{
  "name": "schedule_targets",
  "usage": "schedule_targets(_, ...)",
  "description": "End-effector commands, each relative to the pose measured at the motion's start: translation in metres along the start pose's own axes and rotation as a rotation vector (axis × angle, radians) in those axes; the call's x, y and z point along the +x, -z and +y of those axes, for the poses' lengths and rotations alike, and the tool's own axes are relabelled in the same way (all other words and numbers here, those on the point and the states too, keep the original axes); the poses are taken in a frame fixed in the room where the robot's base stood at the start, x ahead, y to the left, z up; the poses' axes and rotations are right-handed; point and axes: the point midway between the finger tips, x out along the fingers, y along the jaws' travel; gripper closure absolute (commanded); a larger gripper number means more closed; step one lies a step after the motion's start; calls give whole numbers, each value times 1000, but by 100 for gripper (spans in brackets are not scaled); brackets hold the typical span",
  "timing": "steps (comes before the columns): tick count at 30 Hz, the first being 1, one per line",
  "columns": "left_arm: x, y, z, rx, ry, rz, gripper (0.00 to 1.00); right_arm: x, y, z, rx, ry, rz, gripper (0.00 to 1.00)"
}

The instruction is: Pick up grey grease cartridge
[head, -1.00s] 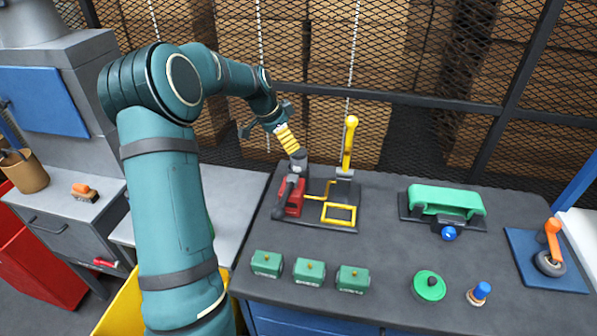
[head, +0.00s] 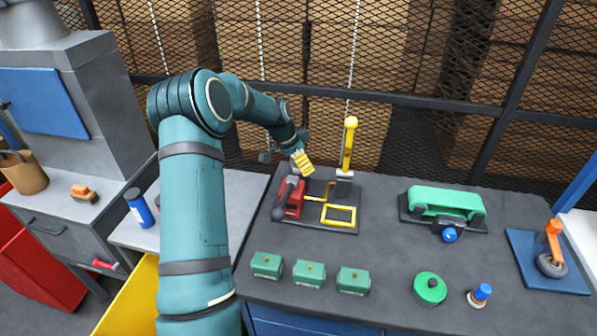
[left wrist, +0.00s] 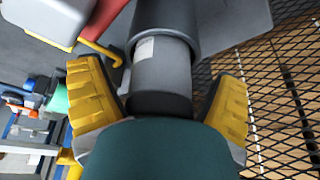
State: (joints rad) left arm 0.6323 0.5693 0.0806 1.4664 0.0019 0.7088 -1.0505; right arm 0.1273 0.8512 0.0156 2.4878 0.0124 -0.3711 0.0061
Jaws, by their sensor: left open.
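My left gripper (head: 304,168) is open above the back left of the workbench, its yellow fingers pointing down. In the left wrist view a grey cylinder (left wrist: 162,78) with a pale label patch lies between the gripper's two spread fingers (left wrist: 160,100); it looks like the grey grease cartridge. A gap shows on its left side; contact on the right cannot be told. A wider dark grey part is around its far end. In the head view the cartridge is mostly hidden or hard to separate from the red device (head: 291,200) below the gripper. My right gripper is not in view.
A yellow lever (head: 349,145) stands close right of the gripper on a dark base plate with a yellow frame (head: 340,215). Mesh fencing (head: 450,110) rises behind the bench. Several green boxes (head: 309,273) sit in front. The bench middle is clear.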

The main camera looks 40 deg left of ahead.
Motion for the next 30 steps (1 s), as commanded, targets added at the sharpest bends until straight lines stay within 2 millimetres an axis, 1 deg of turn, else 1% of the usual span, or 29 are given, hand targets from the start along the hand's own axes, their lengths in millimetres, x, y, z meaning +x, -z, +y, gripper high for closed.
schedule_targets(3, 0, 0, 0, 0, 0, 0, 10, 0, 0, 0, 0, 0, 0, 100)
schedule_targets(4, 0, 0, 0, 0, 0, 0, 18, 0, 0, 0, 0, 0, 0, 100)
schedule_targets(5, 0, 0, 0, 0, 0, 0, 29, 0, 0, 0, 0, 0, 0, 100)
schedule_targets(6, 0, 0, 0, 0, 0, 0, 43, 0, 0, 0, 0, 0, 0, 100)
schedule_targets(8, -1, 0, 0, 0, 0, 1, 64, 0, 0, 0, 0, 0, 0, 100)
schedule_targets(9, -1, 0, 0, 0, 0, 0, 78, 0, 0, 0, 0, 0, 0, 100)
schedule_targets(10, -1, 0, 0, 0, 0, 1, 82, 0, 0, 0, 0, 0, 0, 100)
schedule_targets(20, -1, 1, 0, 0, 0, 1, 82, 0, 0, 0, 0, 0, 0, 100)
schedule_targets(23, -6, 3, 0, 1, 2, 2, 82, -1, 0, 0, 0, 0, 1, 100)
schedule_targets(26, -19, 9, -1, 2, 3, 3, 82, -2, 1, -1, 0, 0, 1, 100)
schedule_targets(29, -38, 17, -1, 1, 4, 4, 82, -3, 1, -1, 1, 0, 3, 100)
schedule_targets(30, -48, 20, -1, 2, 5, 4, 82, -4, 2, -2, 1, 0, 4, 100)
